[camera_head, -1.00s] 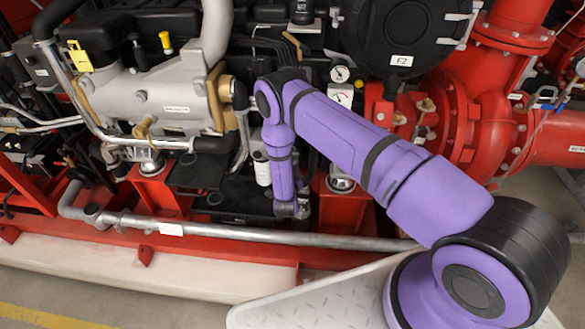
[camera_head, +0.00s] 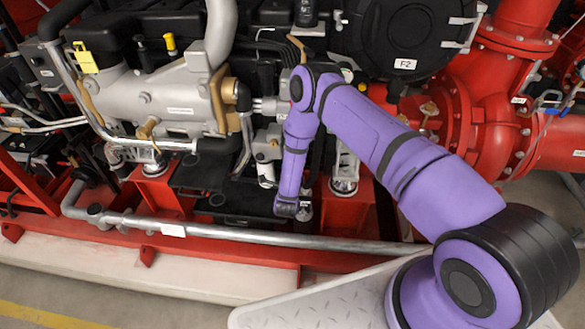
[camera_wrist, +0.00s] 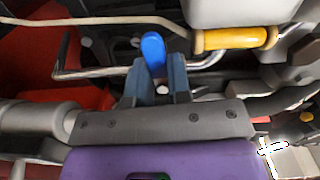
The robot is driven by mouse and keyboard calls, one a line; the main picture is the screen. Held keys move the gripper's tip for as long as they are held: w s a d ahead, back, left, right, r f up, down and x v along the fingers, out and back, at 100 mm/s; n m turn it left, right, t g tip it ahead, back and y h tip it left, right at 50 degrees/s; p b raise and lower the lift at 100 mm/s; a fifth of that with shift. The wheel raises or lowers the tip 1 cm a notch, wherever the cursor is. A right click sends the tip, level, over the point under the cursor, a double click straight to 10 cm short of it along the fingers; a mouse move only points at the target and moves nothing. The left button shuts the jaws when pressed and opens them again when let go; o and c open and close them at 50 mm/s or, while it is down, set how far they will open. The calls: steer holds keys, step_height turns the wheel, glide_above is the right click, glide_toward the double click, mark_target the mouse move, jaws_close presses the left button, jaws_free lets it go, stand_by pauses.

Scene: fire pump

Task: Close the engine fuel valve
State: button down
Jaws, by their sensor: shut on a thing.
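A blue lever handle (camera_wrist: 153,48), which looks like the fuel valve's handle, stands between the fingers of my gripper (camera_wrist: 156,70) in the wrist view. The fingers are shut on its lower part, and its rounded tip sticks out beyond them. The valve body and the pipe it sits on cannot be made out. In the head view my forearm hangs down in front of the engine (camera_head: 180,95), and neither the gripper's fingers nor the blue handle can be made out there.
A yellow cylindrical part (camera_wrist: 235,39) and a bent metal pipe (camera_wrist: 95,73) lie close beyond the fingers. In the head view a grey pipe (camera_head: 250,238) runs along the red base frame below my forearm. A red flanged pipe (camera_head: 490,120) stands to the right.

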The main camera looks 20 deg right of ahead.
steer(key=shift+m, duration=0.5)
steer(key=c, duration=1.1)
jaws_free()
steer(key=shift+o, duration=0.2)
steer(key=v, duration=1.1)
